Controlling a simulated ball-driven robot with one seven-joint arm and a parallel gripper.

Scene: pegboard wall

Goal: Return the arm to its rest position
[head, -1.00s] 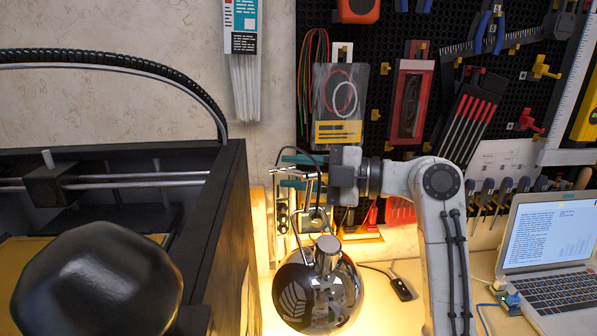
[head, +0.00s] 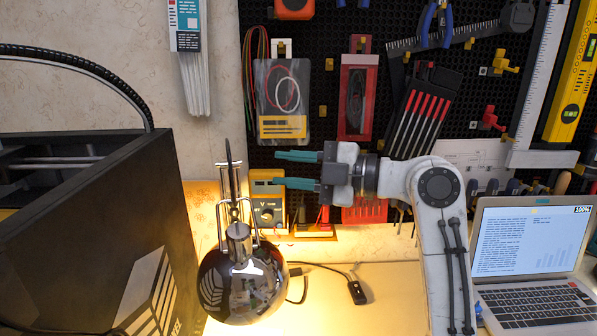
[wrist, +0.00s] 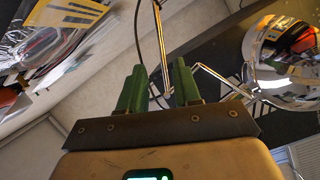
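My gripper (head: 298,169) is in the middle of the head view, at the end of my white and grey arm, pointing left. Its two teal fingers are spread apart with nothing between them. In the wrist view the green fingers (wrist: 160,88) are also apart, and a thin lamp rod shows beyond the gap. The gripper is above and to the right of the chrome lamp (head: 242,280), apart from it in the head view.
A black 3D printer (head: 95,235) fills the left side. The pegboard (head: 330,50) holds pliers, a ruler and other tools. A yellow multimeter (head: 266,205) stands behind the lamp. A laptop (head: 535,250) is at the right. The desk (head: 385,305) has clear room in front.

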